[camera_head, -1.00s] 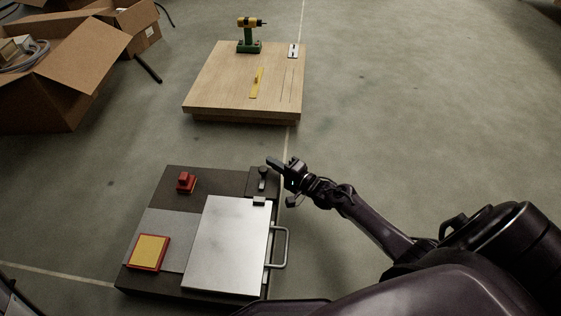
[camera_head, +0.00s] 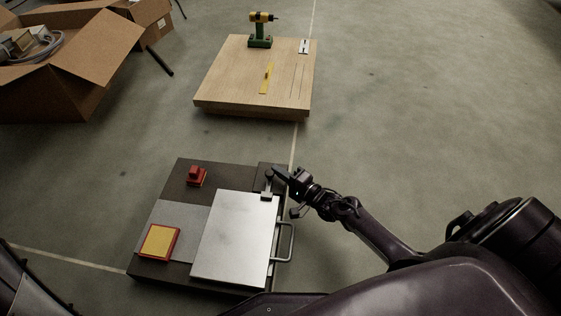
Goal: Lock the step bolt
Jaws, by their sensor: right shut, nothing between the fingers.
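The step bolt (camera_head: 268,184) is a small dark bar with a round knob. It lies on the dark plate at the far right corner of the low platform. Its near end appears to meet the small dark keeper (camera_head: 266,196) at the top edge of the silver step panel (camera_head: 235,238). How far it enters the keeper is too small to tell. My right gripper (camera_head: 277,173) is shut and empty, its tip right beside the knob on its far right side. It seems to touch the knob. My left gripper is out of view; only part of that arm shows at lower left.
A metal handle (camera_head: 287,243) sticks out from the panel's right side. A red block (camera_head: 197,176) and a yellow pad (camera_head: 159,241) sit on the platform's left. A wooden platform (camera_head: 225,85) with a drill (camera_head: 261,30) stands beyond. Cardboard boxes (camera_head: 75,80) are at left; floor at right is clear.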

